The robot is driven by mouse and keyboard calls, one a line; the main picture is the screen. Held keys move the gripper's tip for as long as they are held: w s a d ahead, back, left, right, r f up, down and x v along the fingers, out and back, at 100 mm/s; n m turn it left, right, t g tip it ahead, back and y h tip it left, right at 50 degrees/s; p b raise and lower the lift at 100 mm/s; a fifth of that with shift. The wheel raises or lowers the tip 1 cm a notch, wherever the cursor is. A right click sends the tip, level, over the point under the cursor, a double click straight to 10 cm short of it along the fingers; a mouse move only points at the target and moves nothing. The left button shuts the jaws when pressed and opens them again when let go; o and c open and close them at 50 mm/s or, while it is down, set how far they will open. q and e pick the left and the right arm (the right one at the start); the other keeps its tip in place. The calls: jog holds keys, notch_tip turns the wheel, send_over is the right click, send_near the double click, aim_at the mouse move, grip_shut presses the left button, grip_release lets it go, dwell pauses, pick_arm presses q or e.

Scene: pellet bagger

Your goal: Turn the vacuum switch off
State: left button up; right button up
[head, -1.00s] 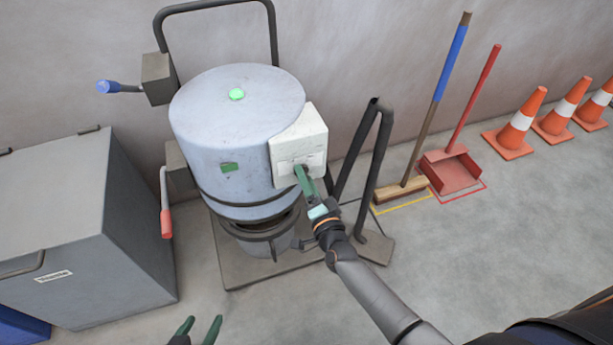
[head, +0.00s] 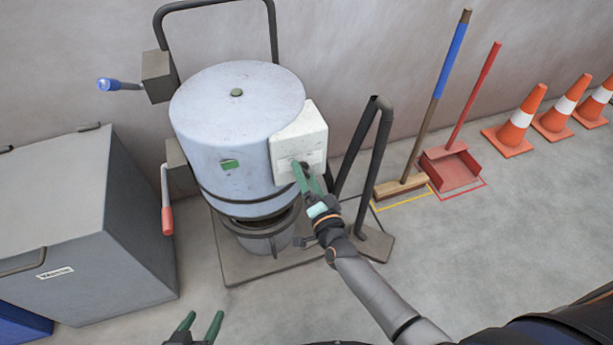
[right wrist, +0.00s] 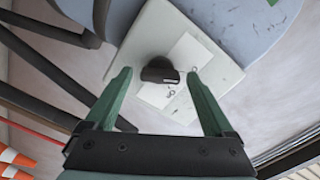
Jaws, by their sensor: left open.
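The vacuum (head: 235,120) is a blue-grey drum with a white switch box (head: 303,128) on its right side. The lamp (head: 237,92) on its lid is dark green and unlit. In the right wrist view the black switch knob (right wrist: 159,70) sits on a white label plate on the box. My right gripper (head: 303,170) is at the front of the box; it also shows in the right wrist view (right wrist: 158,78), fingers apart on either side of the knob with gaps to it. In the head view the knob is hidden by it. My left gripper (head: 203,323) is open and empty at the bottom edge.
A grey bin (head: 85,225) stands at the left. Levers with a blue grip (head: 120,85) and a red grip (head: 167,220) stick out beside the drum. A broom (head: 435,110), a red dustpan (head: 452,168) and orange cones (head: 517,122) stand along the wall.

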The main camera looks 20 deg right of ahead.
pick_arm(q)
jog(key=shift+d+r+p, duration=0.1)
jog(key=shift+r+p, duration=0.45)
jog(key=shift+p, duration=0.3)
pick_arm(e)
jog(key=s, duration=1.2)
jog(key=shift+s+d, duration=0.2)
jog(key=shift+s, duration=0.05)
pick_arm(q)
jog(key=shift+r, duration=0.1)
